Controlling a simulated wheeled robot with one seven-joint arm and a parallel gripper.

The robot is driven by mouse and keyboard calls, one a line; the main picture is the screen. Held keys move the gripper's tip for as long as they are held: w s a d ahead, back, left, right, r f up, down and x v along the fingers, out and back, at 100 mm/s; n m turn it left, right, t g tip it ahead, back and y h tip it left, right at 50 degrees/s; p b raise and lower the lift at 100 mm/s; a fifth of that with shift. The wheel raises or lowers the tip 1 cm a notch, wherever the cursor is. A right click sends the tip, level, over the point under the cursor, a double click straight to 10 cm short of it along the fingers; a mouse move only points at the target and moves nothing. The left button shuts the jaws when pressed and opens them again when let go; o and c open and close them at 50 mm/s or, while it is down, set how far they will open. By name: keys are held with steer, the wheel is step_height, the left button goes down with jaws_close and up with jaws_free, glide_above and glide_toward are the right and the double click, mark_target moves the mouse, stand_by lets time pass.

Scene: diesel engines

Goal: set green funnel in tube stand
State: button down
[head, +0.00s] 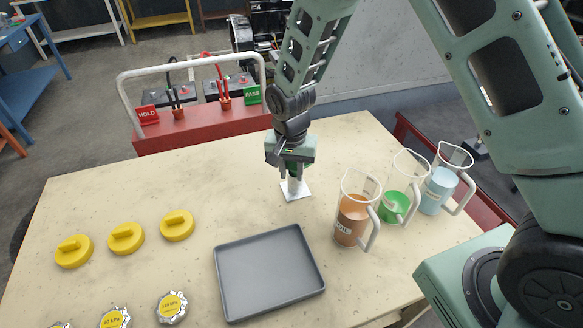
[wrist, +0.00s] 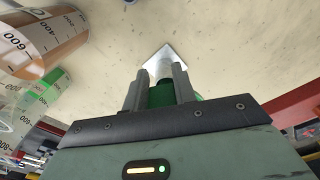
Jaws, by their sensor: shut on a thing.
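The green funnel (wrist: 160,97) is between the two fingers of my gripper (wrist: 157,80), which is shut on it. In the head view my gripper (head: 295,178) points down at the back middle of the table, and only a little green of the funnel shows behind the fingers. The white tube stand (head: 295,192) stands directly below, its flat square base on the table. It also shows in the wrist view (wrist: 165,58), just beyond the fingertips. The funnel's lower end is hidden, so I cannot tell whether it is inside the stand's tube.
Measuring jugs with orange (head: 350,220), green (head: 394,206) and blue (head: 438,188) liquid stand right of the stand. An empty grey tray (head: 268,272) lies in front. Yellow caps (head: 126,237) and round gauge caps (head: 171,306) lie left. A red battery cart (head: 200,127) stands behind the table.

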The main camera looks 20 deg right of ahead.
steer(key=shift+f, duration=0.15)
steer(key=c, duration=1.1)
jaws_free()
steer(key=shift+o, duration=0.2)
step_height(320, 180, up, 17)
steer(key=b, duration=0.3)
steer(key=shift+s+a+r, duration=0.15)
steer(key=shift+s+r, duration=0.05)
steer(key=shift+s, duration=0.05)
